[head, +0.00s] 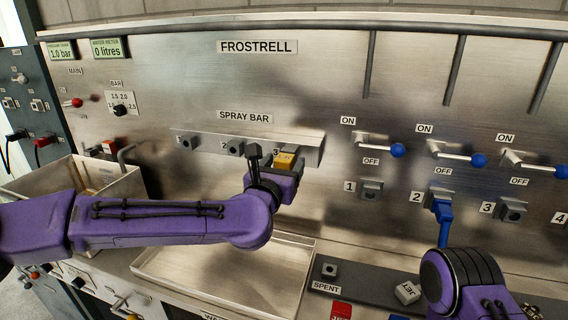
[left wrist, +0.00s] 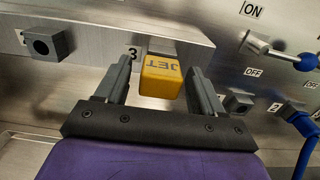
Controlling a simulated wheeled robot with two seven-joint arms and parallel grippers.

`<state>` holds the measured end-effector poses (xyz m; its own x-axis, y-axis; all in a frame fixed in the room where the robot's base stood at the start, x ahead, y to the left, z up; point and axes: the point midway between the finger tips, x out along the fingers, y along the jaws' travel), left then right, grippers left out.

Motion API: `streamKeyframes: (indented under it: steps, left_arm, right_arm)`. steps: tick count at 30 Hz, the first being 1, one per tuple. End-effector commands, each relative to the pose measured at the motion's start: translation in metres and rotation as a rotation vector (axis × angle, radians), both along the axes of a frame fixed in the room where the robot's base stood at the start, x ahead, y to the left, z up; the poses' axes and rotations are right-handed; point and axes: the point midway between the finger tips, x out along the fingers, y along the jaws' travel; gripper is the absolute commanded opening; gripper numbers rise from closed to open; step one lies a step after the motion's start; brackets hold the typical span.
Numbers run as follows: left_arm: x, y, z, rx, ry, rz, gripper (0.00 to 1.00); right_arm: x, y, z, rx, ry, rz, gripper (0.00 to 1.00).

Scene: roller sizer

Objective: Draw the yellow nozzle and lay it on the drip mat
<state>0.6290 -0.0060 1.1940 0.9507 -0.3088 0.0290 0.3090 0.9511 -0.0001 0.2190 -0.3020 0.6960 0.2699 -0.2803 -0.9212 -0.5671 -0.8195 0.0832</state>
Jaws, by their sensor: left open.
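The yellow nozzle (head: 284,160), marked JET, sits in position 3 of the spray bar (head: 208,147). It also shows in the left wrist view (left wrist: 161,78), projecting from the bar between my fingers. My left gripper (head: 277,165) is open, with one finger on each side of the nozzle. In the left wrist view (left wrist: 160,70) a gap shows between the nozzle and the right finger. My right arm enters at the lower right, but its gripper is out of view. I cannot clearly identify the drip mat.
A shallow metal tray (head: 165,272) lies below the spray bar. A grey strip (head: 362,278) labelled SPENT is to its right, with a white nozzle (head: 407,292) and a red one (head: 341,311) near it. A blue hose plug (head: 443,211) is at port 2. Blue-knobbed levers (head: 397,150) project from the panel.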

Motion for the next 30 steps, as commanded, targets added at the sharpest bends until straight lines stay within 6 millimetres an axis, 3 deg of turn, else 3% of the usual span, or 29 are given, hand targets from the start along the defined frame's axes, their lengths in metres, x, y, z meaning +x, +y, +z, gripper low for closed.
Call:
streamKeyframes:
  steps: [30]
  left_arm:
    - [-0.0001, 0.0000, 0.0000, -0.001, -0.001, 0.000, 0.68]
  right_arm:
    - [0.0000, 0.0000, -0.0098, 0.000, 0.000, 0.000, 0.76]
